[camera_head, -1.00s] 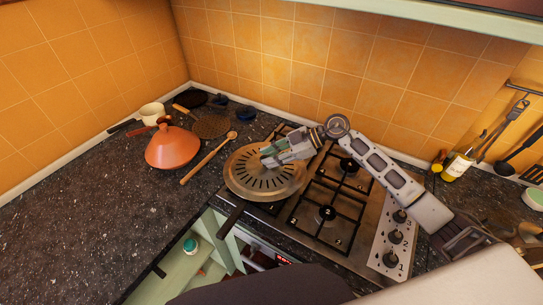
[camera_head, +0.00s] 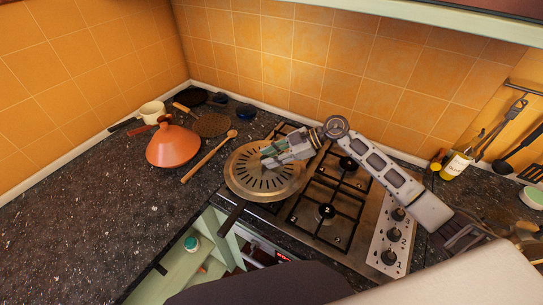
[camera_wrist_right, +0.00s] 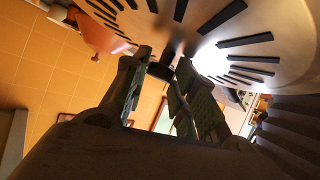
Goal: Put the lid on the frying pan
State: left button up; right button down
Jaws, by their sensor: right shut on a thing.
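The round metal lid (camera_head: 250,184) with dark radial slots lies over the frying pan on the left front of the hob. The frying pan is mostly hidden under the lid; its dark handle (camera_head: 232,216) sticks out toward the front left. I cannot tell whether the lid is fully seated on the pan's rim. My right gripper (camera_head: 268,158) is at the lid's middle, shut on its knob. In the right wrist view the lid's slotted face (camera_wrist_right: 240,45) fills the top, with the knob (camera_wrist_right: 162,70) between the fingers. My left gripper is not in view.
An orange tagine (camera_head: 173,147), a wooden spoon (camera_head: 208,158) and a round dark mesh piece (camera_head: 211,125) lie left of the hob. A pale pot (camera_head: 152,111) stands behind. A bottle (camera_head: 457,165) stands at right. The front left counter is clear.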

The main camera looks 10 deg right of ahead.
jog(key=shift+f, duration=0.2)
jog(key=c, duration=1.1)
grip_release()
jog(key=o, duration=0.6)
jog(key=shift+r, duration=0.2)
jog(key=shift+r+p, duration=1.25)
jog(key=shift+p, duration=0.25)
jog(key=shift+r, duration=2.15)
